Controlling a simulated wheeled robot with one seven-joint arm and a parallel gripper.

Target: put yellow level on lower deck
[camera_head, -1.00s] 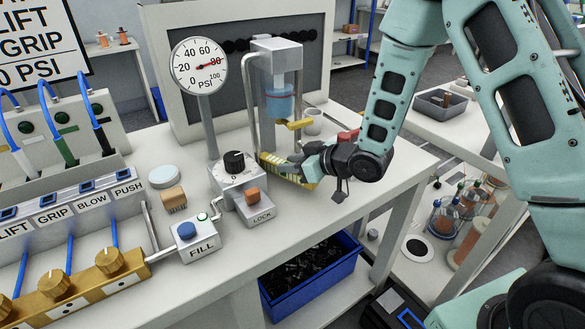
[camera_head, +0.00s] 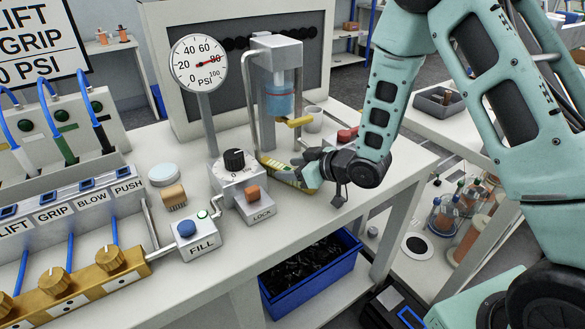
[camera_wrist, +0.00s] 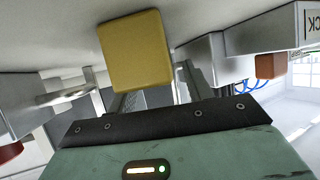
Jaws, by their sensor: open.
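The yellow level (camera_head: 274,166) lies on the bench top at the foot of the press stand, in the head view. My gripper (camera_head: 308,164) is at its right end, low over the bench, and partly hides it. The jaws are open; whether they touch the level is hard to tell. In the wrist view a yellow block end, likely the level (camera_wrist: 135,52), shows large just beyond the dark edge of my gripper.
The lock box (camera_head: 254,206) is in front. A blue bin (camera_head: 318,285) sits under the bench.

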